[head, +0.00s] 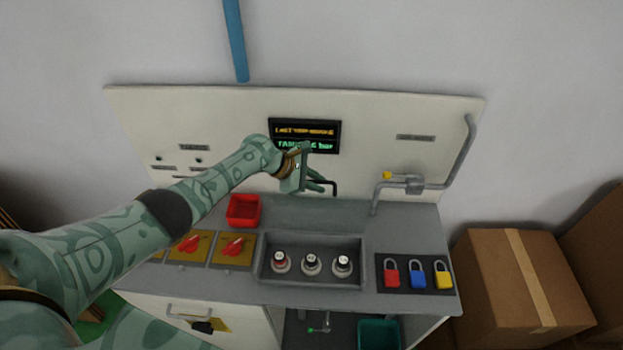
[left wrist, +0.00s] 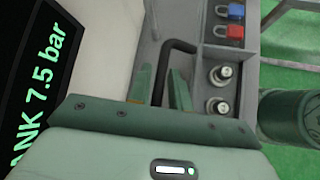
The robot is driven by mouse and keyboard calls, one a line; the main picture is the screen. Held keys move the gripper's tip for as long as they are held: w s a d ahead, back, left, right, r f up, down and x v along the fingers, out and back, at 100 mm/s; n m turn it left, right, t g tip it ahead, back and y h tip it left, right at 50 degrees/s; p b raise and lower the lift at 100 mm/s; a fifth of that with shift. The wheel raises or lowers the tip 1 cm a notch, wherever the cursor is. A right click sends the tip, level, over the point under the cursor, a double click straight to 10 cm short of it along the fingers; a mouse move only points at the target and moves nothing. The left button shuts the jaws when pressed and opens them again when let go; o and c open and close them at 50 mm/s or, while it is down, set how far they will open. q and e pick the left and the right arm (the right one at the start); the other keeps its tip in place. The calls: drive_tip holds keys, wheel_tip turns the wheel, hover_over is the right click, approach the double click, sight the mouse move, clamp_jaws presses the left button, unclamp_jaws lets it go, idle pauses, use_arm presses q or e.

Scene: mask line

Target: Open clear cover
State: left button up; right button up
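I cannot make out the pane of the clear cover in either view. A black bent handle (head: 334,187) shows in front of the upright panel, behind the recess with the round knobs; whether it belongs to the cover is not clear. My left gripper (head: 317,182) reaches across the panel to this handle. In the left wrist view the handle (left wrist: 181,46) runs down between the two fingers of my left gripper (left wrist: 161,85). The fingers stand apart on either side of it. I cannot tell whether they press on it. My right gripper is not in view.
A display (head: 325,128) is behind my left wrist. The grey bench holds a red bin (head: 243,211), red rotary switches (head: 233,248), three knobs (head: 312,263) and three padlocks (head: 417,279). A pipe with a yellow-ended valve (head: 410,184) stands right; cardboard boxes (head: 510,285) are beyond.

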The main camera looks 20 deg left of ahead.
use_arm(q)
drive_tip(key=shift+s+a+r, duration=0.1)
drive_tip(key=shift+a+r, duration=0.1)
drive_tip(key=shift+r, duration=0.1)
drive_tip(key=p+v, duration=0.4)
drive_tip(key=v, duration=1.1)
drive_tip(key=shift+s+a, duration=0.2)
drive_tip(key=shift+r, duration=0.1)
